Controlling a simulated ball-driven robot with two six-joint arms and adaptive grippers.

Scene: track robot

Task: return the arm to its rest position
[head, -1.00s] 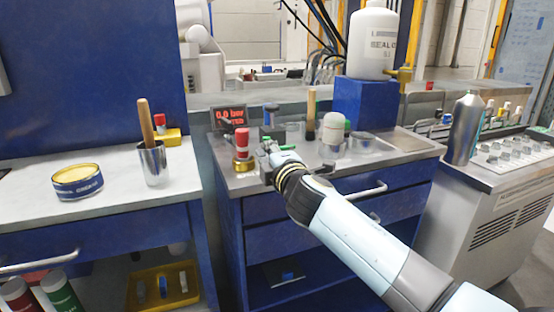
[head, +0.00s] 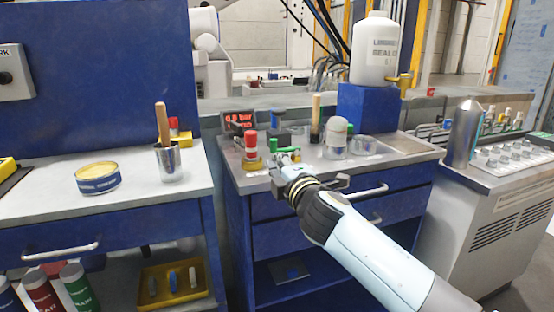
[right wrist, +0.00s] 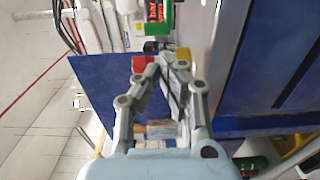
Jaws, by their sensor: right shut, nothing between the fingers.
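My right arm comes in from the lower right in the head view. Its gripper (head: 284,162) is at the front edge of the grey-topped blue cabinet (head: 290,215), just right of a red-capped item with a brass-coloured base (head: 251,152). In the right wrist view the right gripper's fingers (right wrist: 165,62) are together with nothing between them. A red and a yellow part show beyond the fingertips there. My left gripper is not in view.
On the cabinet top stand a grey-domed jar (head: 337,138), a wooden-handled brush (head: 315,120) and a red-lit display (head: 239,118). A white sealant jug (head: 376,50) sits on a blue block. A left bench holds a tin (head: 97,178) and a metal cup (head: 170,162).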

